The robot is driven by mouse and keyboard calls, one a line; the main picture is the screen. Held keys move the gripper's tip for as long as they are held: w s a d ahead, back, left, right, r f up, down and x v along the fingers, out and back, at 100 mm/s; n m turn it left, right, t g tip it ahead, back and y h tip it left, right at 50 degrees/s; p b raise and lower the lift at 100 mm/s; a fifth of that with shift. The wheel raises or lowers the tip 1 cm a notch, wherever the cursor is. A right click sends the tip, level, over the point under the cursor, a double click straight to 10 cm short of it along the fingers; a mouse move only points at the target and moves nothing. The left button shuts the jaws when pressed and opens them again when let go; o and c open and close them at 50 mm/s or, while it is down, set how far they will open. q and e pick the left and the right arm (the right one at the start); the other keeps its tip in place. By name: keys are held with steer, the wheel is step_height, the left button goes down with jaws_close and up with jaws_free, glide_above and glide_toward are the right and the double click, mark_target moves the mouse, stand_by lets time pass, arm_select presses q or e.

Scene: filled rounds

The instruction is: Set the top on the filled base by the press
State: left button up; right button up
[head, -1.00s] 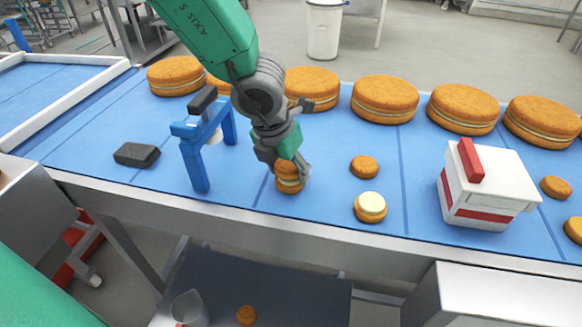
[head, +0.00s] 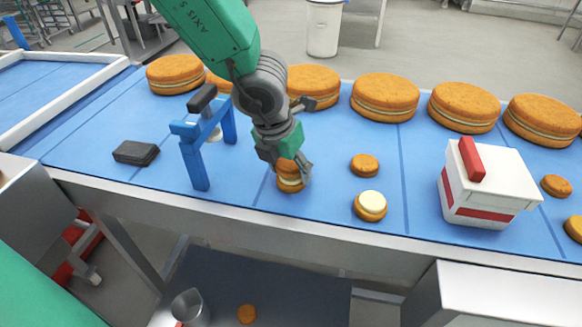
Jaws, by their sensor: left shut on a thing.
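My left gripper (head: 288,163) reaches down from the top and is shut on an orange-brown round top (head: 287,169). The top sits tilted right over a filled base (head: 291,186) with a pale cream layer, just right of the blue press (head: 193,160). The fingers hide part of both, and I cannot tell whether the top rests fully on the cream. A second filled base (head: 370,206), cream facing up, lies to the right. A plain round (head: 364,165) lies behind it. My right gripper is not in view.
Several large filled rounds (head: 385,98) line the belt's back edge. A white and red box (head: 487,185) stands at the right, with small rounds (head: 556,186) beyond it. A dark block (head: 136,153) lies left of the press. The blue belt (head: 330,205) is clear around the gripper.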

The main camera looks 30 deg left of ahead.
arm_select(q)
steer(key=shift+f, duration=0.2)
steer(key=o, duration=0.9)
steer(key=shift+c, duration=0.2)
steer(key=shift+o, duration=0.3)
steer(key=o, duration=0.4)
steer(key=shift+r, duration=0.2)
step_height(320, 180, up, 7)
steer(key=p, duration=0.7)
steer(key=shift+f, duration=0.1)
